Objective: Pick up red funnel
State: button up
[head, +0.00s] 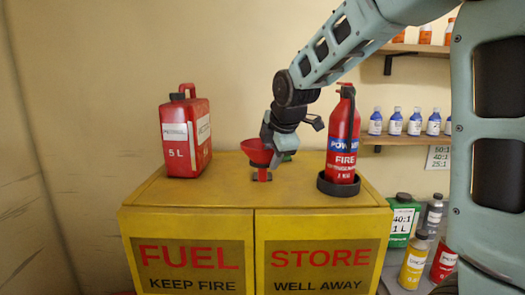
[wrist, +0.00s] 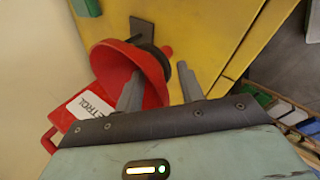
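The red funnel (head: 256,150) stands wide mouth up on top of the yellow cabinet (head: 222,188), with a dark band below its bowl. My gripper (head: 274,157) is right at the funnel and hides part of its right side. In the wrist view the funnel (wrist: 118,60) shows its open bowl and a dark ring around its narrow part. My gripper (wrist: 159,70) is open there. Its left finger overlaps the bowl and its right finger is outside the rim, with a gap between rim and finger. Whether the left finger touches the funnel I cannot tell.
A red petrol can (head: 187,138) stands left of the funnel. A red fire extinguisher (head: 342,143) stands in a black ring close on the right. Shelves with bottles (head: 395,122) are at the right.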

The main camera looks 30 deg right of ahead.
grip_shut()
